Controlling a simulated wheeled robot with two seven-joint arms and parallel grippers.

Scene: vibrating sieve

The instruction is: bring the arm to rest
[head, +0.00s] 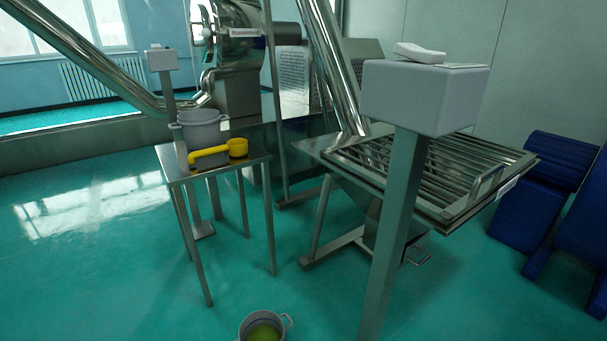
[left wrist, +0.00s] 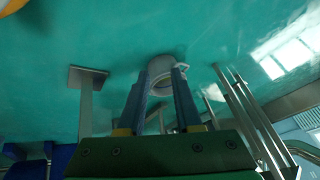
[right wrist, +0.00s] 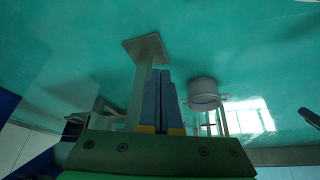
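Neither of my arms shows in the head view. In the left wrist view my left gripper (left wrist: 160,72) has its two blue fingers apart, with nothing seen held between them. A grey pot (left wrist: 162,66) shows beyond the fingertips, partly hidden by them. In the right wrist view my right gripper (right wrist: 159,74) has its fingers together, with nothing seen in them. A grey pot (right wrist: 203,88) stands on the floor to the right of those fingers, apart from them.
A grey pot (head: 247,327) with greenish contents stands on the floor. A small table (head: 252,162) carries another pot (head: 200,124) and a yellow scoop (head: 237,147). The sieve (head: 450,170) and a post-mounted box (head: 420,100) stand right. Blue objects (head: 555,165) are far right. Floor at left is clear.

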